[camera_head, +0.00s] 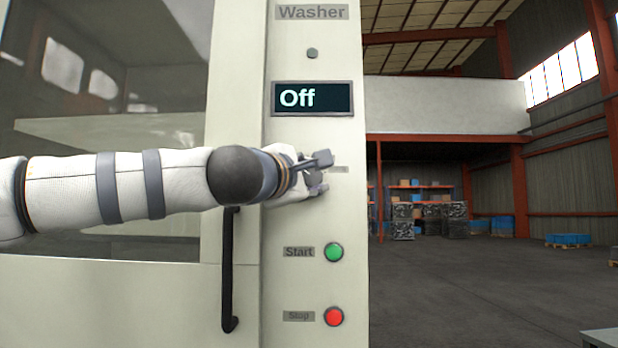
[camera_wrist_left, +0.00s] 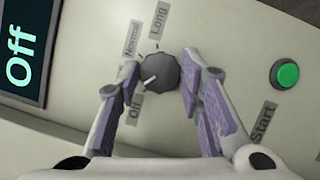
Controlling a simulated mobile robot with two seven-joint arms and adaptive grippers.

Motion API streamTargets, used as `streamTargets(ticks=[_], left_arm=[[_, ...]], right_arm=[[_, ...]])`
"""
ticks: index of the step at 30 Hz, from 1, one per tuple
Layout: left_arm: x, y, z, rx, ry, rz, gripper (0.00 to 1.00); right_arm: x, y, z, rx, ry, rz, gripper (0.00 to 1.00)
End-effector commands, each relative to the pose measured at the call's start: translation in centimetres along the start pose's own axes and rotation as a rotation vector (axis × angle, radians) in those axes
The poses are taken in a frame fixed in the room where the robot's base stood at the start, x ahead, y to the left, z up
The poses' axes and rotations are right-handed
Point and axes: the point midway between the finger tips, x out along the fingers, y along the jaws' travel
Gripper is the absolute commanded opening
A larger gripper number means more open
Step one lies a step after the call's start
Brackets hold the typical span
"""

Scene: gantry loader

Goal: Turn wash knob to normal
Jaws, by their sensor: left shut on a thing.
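The dark round wash knob (camera_wrist_left: 161,72) sits on the washer's control panel, with labels Off (camera_wrist_left: 135,106), Normal (camera_wrist_left: 131,38) and Long (camera_wrist_left: 159,19) around it. Its white pointer mark is toward Off. My left gripper (camera_wrist_left: 160,74) is shut on the knob, with one finger on each side of it. In the head view my left gripper (camera_head: 320,173) is at the panel below the display and mostly hides the knob. The display (camera_head: 312,98) reads "Off". My right gripper is not in view.
Below the gripper are the green Start button (camera_head: 333,252) and the red Stop button (camera_head: 333,317). A black vertical door handle (camera_head: 228,270) stands left of them, under my left arm. Open warehouse floor (camera_head: 470,290) lies to the right.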

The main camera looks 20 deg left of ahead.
Motion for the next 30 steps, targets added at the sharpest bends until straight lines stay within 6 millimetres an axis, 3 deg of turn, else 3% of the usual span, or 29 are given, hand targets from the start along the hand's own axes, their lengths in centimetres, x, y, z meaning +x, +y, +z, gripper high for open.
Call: streamTargets(ticks=[30], left_arm=[[0.11, 0.67, 0.34, 0.87, 0.0, -0.361, 0.06]], right_arm=[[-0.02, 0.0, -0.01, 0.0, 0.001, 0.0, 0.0]])
